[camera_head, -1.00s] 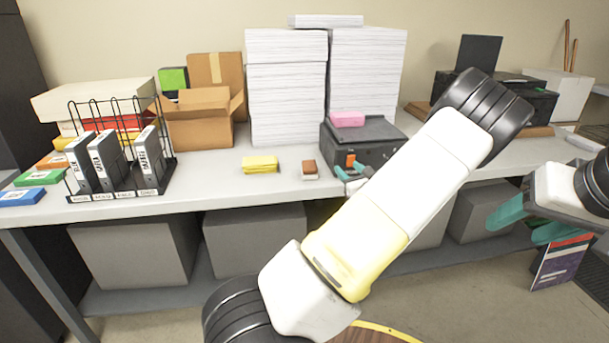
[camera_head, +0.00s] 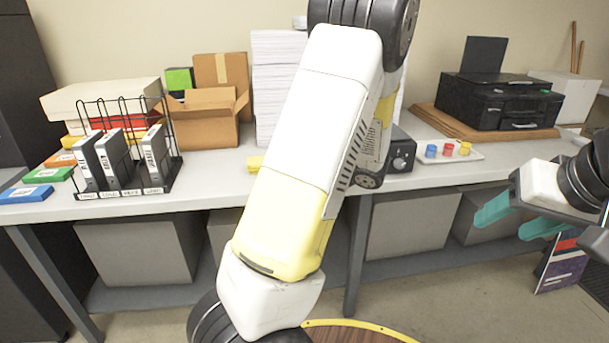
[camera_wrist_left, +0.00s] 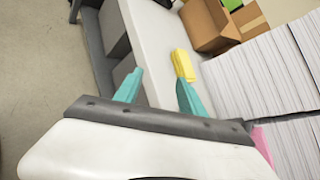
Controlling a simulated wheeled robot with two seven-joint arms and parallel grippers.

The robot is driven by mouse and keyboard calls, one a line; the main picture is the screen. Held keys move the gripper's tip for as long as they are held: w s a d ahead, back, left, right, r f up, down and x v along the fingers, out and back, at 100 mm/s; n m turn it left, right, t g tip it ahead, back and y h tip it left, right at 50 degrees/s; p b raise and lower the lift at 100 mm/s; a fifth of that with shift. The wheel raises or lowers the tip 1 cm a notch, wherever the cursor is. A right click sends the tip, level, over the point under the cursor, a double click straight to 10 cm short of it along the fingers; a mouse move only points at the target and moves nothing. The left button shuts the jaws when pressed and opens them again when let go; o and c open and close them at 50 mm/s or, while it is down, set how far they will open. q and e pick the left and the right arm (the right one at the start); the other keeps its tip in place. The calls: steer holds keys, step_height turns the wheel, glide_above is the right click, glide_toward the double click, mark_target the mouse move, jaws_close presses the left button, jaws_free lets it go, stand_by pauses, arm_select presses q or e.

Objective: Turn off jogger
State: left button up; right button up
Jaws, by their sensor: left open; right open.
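A dark box with a round dial (camera_head: 402,152), which looks like the jogger, stands on the bench. My left arm covers most of it in the head view, including the front where the orange switch sits. My left gripper is hidden behind that arm there. In the left wrist view my left gripper (camera_wrist_left: 157,92) is open and empty, its teal fingers apart over the bench near a yellow pad (camera_wrist_left: 183,65). A pink block (camera_wrist_left: 262,143) shows partly at the lower right. My right gripper (camera_head: 514,220) is open and empty in front of the bench at right.
Paper stacks (camera_head: 278,90) stand behind my left arm. A black file rack (camera_head: 125,165) and an open cardboard box (camera_head: 205,118) are at left. A white tray (camera_head: 470,157) with small coloured pots and a black printer (camera_head: 500,102) are at right. The bench front (camera_head: 230,187) is partly clear.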

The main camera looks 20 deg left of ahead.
arm_select(q)
steer(key=shift+s+a+r+n+g+h, duration=0.1)
steer(key=shift+s+a+n+g+h, duration=0.2)
steer(key=shift+s, duration=0.3)
steer(key=shift+s+a+r+n+g+h, duration=0.1)
steer(key=shift+s+n+g, duration=0.15)
steer(key=shift+s+n, duration=0.3)
steer(key=shift+s+a+n+g+h, duration=0.15)
steer(key=shift+s+n+g+h, duration=0.1)
steer(key=shift+s, duration=0.45)
